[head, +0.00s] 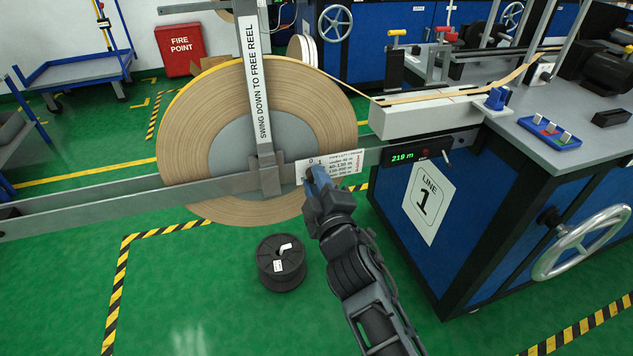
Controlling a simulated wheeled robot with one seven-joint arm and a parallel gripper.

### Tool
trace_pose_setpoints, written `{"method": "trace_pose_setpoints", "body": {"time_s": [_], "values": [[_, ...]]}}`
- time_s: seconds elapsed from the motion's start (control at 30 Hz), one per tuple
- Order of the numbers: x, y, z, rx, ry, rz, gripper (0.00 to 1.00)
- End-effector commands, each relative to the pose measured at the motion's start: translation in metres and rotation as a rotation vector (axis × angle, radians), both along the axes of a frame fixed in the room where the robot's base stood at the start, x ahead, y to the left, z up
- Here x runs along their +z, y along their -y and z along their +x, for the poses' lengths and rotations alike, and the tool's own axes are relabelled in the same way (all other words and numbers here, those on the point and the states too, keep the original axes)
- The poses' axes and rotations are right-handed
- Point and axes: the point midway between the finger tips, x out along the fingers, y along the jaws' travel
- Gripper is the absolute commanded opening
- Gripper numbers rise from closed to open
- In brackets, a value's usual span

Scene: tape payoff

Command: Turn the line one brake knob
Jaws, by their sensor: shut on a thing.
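The line one reel (215,110) is a large roll of tan tape, upright behind a grey horizontal arm. The brake knob sits at the white label plate (345,167) on that arm. It is mostly hidden by my gripper (317,177), which is shut on it at the plate's lower left. Part of a dial scale and printed tape-left ranges show on the plate.
A "SWING DOWN TO FREE REEL" bar (254,70) stands upright in front of the reel. A black spool (282,262) lies on the green floor below. A handwheel (582,243) sticks out from the cabinet. Floor at the lower left is clear.

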Motion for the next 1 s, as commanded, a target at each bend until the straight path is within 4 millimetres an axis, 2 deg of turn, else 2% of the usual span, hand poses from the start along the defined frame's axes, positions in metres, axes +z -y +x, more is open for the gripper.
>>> {"method": "trace_pose_setpoints", "body": {"time_s": [0.03,0.07,0.3,0.57,0.67,1.0], "values": [[-0.001,-0.001,-0.001,0.002,-0.002,0.001,0.0],[-0.001,-0.001,-0.001,0.002,-0.002,0.001,0.3],[-0.001,0.0,0.0,0.0,-0.001,0.001,0.53],[0.0,0.0,-0.001,0.0,-0.001,0.001,0.55],[-0.001,0.002,-0.007,0.0,-0.002,0.0,0.55],[-0.001,0.014,-0.056,0.0,-0.002,0.0,0.55]]}}
